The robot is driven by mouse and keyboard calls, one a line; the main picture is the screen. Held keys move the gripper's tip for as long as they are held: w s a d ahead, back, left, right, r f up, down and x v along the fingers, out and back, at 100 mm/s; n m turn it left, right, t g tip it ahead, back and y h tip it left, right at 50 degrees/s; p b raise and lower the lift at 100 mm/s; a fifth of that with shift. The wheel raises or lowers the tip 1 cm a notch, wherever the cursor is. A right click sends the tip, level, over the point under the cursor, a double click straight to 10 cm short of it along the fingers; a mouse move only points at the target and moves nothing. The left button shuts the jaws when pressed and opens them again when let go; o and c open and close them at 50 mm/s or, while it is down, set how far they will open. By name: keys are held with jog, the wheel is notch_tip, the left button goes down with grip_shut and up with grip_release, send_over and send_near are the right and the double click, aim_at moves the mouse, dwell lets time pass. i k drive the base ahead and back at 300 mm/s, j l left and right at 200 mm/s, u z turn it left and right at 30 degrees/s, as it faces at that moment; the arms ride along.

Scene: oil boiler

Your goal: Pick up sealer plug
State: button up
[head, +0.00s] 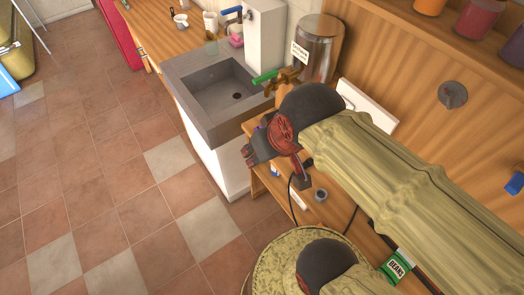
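My gripper (276,170) is at the end of my bamboo-textured arm, over the wooden counter right of the sink. Its two dark red fingers look spread apart, with nothing seen between them. A small grey round piece (321,195) lies on the counter just right of the right fingertip, apart from it. It may be the sealer plug, but it is too small to be sure. The metal boiler tank (318,45) with a paper label stands behind my arm. My arm hides part of the counter.
A grey sink (225,90) is left of my gripper, with cups (211,23) and a pink sponge (236,40) behind it. A dark cord (291,190) runs over the counter. The tiled floor (100,190) is clear.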

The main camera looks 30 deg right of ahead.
aim_at(303, 166)
jog(key=k+j, duration=0.3)
jog(key=k+j+z, duration=0.1)
jog(key=z, duration=1.05)
jog(key=i+j, duration=0.15)
jog(key=j, duration=0.2)
jog(key=i+j, duration=0.2)
jog(key=j, duration=0.15)
jog(key=i+j, duration=0.15)
jog(key=j, duration=0.2)
jog(key=i+j, duration=0.15)
jog(key=j, duration=0.2)
jog(key=z, duration=0.05)
